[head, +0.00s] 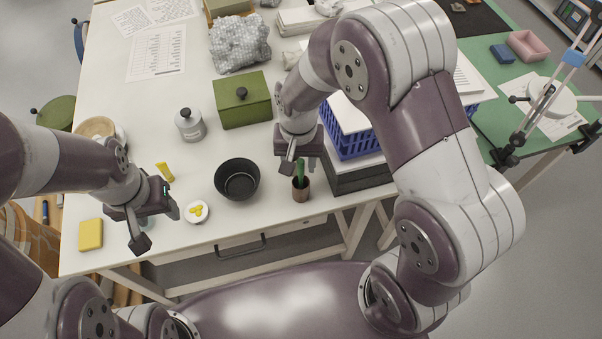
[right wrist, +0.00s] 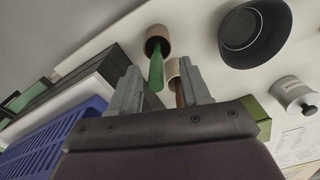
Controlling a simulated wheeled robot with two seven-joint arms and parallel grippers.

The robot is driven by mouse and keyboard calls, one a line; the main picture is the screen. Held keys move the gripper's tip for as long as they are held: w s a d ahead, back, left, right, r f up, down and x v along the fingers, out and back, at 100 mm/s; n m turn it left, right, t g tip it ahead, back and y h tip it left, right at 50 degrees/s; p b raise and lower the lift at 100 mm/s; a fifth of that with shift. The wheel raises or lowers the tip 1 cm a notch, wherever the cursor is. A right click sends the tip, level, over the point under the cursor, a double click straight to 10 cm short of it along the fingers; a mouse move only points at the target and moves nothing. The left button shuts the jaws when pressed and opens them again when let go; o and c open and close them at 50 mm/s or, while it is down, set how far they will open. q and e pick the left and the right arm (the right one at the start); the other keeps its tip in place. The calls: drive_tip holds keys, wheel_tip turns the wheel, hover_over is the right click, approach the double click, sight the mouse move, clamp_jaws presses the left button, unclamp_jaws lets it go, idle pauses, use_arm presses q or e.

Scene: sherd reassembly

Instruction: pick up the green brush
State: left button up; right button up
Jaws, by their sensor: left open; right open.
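The green brush (head: 301,168) stands handle-up in a small brown cup (head: 301,190) near the table's front edge. My right gripper (head: 298,163) is open above the cup. In the right wrist view the green brush (right wrist: 156,72) shows between the two spread fingers, and no finger is seen closed on it. The brown cup (right wrist: 157,40) is just beyond the fingertips there. My left gripper (head: 156,227) is open and empty over the table's front left, away from the brush. The brush's lower end is hidden in the cup.
A black bowl (head: 237,182) stands left of the cup, and a blue crate (head: 352,143) stands to its right. A green box (head: 241,101), a grey jar (head: 189,124), a small white dish (head: 197,212) and a yellow block (head: 91,234) are also on the white table.

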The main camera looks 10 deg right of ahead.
sight(301, 173)
drive_tip(key=f, duration=0.5)
drive_tip(key=shift+d, duration=0.2)
clamp_jaws()
drive_tip(key=shift+r, duration=0.15)
wheel_tip(301, 173, up, 18)
drive_tip(key=shift+p, duration=0.35)
drive_tip(key=shift+s, duration=0.1)
